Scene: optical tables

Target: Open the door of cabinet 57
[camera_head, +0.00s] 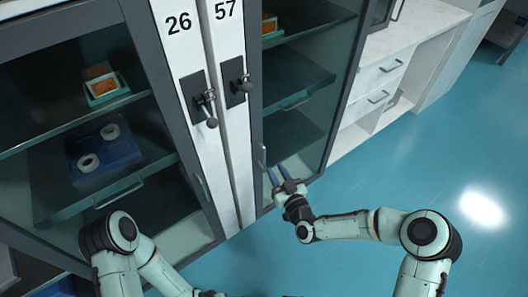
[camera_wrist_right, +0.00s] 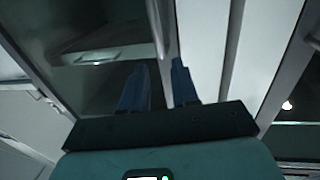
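Cabinet 57 has a white label strip (camera_head: 230,60) with a black lock handle (camera_head: 235,80). Its glass door (camera_head: 300,85) is framed in dark grey and looks closed. A slim vertical door handle (camera_head: 263,156) sits low on the frame's left side; it also shows in the right wrist view (camera_wrist_right: 156,28). My right gripper (camera_head: 277,177) is open, its blue fingers apart just below and right of that handle. In the wrist view the handle lines up with the finger gap (camera_wrist_right: 160,82); contact cannot be told. My left gripper is mostly cut off at the bottom edge (camera_head: 208,294).
Cabinet 26 (camera_head: 182,60) stands directly left, its glass door closed, with a blue tray (camera_head: 115,155) inside. A white counter with drawers (camera_head: 385,70) stands to the right. The teal floor (camera_head: 400,165) is open at the right.

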